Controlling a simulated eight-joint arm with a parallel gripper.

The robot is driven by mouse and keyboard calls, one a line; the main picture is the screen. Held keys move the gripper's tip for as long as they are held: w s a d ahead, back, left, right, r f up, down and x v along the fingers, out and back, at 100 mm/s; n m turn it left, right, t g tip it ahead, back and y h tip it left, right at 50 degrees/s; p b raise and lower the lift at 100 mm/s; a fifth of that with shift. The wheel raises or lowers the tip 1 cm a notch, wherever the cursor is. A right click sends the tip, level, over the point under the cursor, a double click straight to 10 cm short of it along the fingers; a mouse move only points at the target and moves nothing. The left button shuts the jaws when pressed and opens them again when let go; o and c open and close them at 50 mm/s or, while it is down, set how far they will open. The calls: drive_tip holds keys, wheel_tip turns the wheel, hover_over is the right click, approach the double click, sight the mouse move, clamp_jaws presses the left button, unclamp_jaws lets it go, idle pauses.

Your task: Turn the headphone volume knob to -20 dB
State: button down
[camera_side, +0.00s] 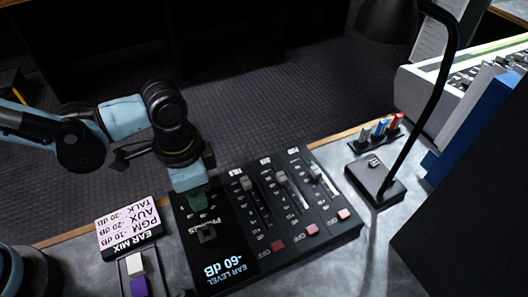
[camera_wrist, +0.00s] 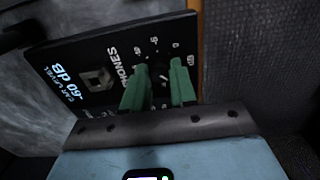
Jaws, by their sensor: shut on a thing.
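The black headphone knob (camera_wrist: 160,75) sits on the panel marked PHONES, inside a ring of printed marks. My gripper (camera_wrist: 159,84) has its green fingers on either side of the knob and is shut on it. In the side view my gripper (camera_side: 196,201) points down at the left part of the black mixer (camera_side: 290,262) and hides the knob. The EAR LEVEL display (camera_side: 223,266) reads -60 dB; the display also shows in the wrist view (camera_wrist: 62,85). The knob's pointer is too small to read.
Three faders stand right of the knob, the nearest being this fader (camera_side: 245,183). An EAR MIX card (camera_side: 128,226) lists PGM -10, AUX -20 and TALK -30 dB. A square socket (camera_side: 207,235) lies near the knob. A black lamp (camera_side: 376,184) stands at right.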

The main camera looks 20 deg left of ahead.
drive_tip(key=shift+m, duration=0.3)
drive_tip(key=m, duration=1.7)
idle(0.6)
drive_tip(key=c, duration=0.9)
unclamp_jaws()
drive_tip(key=shift+r, duration=0.1)
